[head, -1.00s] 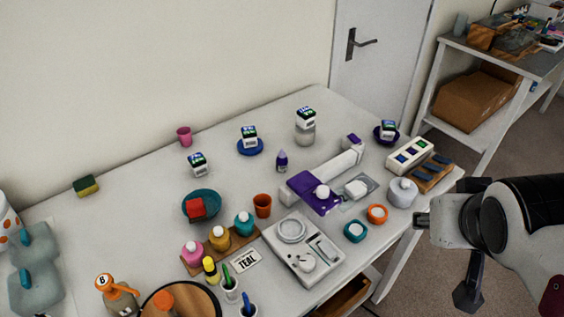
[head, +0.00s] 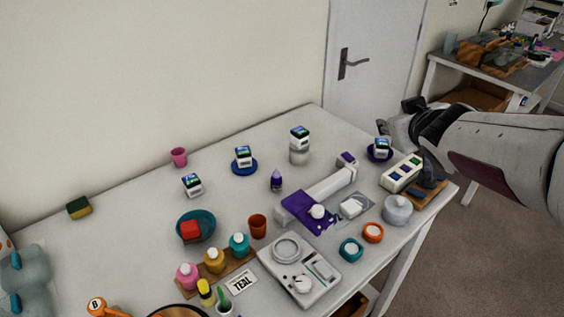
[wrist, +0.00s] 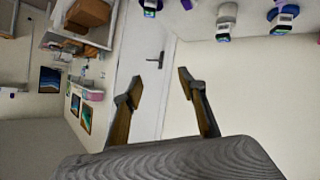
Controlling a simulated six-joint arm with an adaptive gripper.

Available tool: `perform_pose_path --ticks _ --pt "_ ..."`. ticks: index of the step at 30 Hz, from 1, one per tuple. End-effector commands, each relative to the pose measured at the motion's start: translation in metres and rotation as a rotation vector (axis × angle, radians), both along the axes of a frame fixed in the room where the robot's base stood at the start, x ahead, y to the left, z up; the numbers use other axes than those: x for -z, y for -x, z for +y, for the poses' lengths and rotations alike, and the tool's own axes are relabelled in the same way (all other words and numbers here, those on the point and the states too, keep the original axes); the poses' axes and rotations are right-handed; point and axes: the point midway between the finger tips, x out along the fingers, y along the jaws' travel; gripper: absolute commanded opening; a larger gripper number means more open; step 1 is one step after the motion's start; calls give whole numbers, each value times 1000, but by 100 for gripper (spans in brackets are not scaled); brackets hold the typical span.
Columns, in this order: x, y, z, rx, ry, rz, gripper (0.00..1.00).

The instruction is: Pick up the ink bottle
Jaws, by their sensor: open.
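A small purple bottle with a pointed tip (head: 277,180) stands upright on the table, left of the white and purple stand; it looks like the ink bottle, though no readable label confirms this. My gripper (head: 397,128) is above the table's back right corner, to the right of the bottle and well apart from it. In the wrist view my gripper (wrist: 160,88) has its two fingers spread with nothing between them. The door is beyond them. I cannot make out the purple bottle in the wrist view.
Labelled cubes stand nearby, one on a blue saucer (head: 257,168), one on a white jar (head: 299,156). A white stand with a purple cloth (head: 297,204), a scale (head: 300,285) and pink, gold and teal bottles (head: 239,246) crowd the front. The back left is clearer.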

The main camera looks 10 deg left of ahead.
Motion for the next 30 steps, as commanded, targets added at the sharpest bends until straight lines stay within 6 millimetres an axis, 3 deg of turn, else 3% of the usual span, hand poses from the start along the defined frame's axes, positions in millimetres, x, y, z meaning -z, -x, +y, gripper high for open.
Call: perform_pose_path --ticks 6,15,23,30 --pt "18 -43 31 -141 -6 -33 41" --pt "55 -81 80 -357 -45 -44 41" --pt "101 -93 124 -557 -108 -11 41" --pt "151 -85 159 -743 -186 55 41"
